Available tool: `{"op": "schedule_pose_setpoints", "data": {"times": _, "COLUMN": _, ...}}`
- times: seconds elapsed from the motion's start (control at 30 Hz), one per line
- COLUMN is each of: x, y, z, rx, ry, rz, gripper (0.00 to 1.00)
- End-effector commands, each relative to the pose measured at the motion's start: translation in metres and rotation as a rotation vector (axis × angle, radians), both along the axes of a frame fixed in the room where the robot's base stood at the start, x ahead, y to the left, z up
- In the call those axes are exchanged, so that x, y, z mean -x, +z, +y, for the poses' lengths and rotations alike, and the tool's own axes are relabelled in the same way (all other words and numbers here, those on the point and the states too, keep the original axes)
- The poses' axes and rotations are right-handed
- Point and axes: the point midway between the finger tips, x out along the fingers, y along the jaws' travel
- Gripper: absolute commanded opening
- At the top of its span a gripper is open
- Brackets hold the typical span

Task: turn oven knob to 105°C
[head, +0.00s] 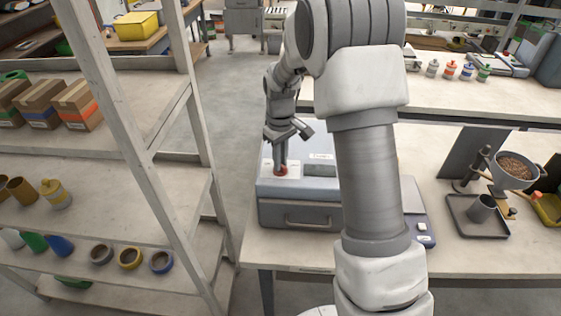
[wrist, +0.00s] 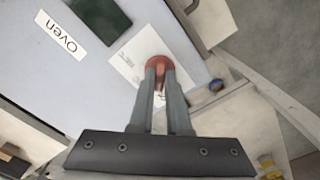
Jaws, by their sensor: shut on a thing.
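The oven (head: 297,214) is a blue-grey box on the workbench, with a front handle. In the wrist view its top (wrist: 110,60) carries a label reading "Oven". A round red knob (wrist: 155,65) sits on a white dial plate (wrist: 128,68) on this top. The knob also shows in the head view (head: 281,170), under my fingers. My gripper (wrist: 160,75) is shut on the red knob, pointing down at it. The fingers cover part of the knob and plate. The dial's print is too small to read, so the setting cannot be told.
A wooden shelf rack (head: 150,150) with boxes, cups and rings stands close on the left. On the bench to the right are a dark tray (head: 462,222) and a bowl of pellets (head: 514,172). A dark square (wrist: 100,18) lies on the oven top.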

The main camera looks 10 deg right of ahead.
Motion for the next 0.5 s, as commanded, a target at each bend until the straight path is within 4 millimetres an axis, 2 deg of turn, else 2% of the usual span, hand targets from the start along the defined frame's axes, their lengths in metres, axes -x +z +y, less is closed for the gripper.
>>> {"op": "schedule_pose_setpoints", "data": {"times": 0.5, "x": -0.0008, "y": 0.0002, "z": 0.0009, "rx": 0.000, "ry": -0.487, "rz": -0.003, "gripper": 0.00}}
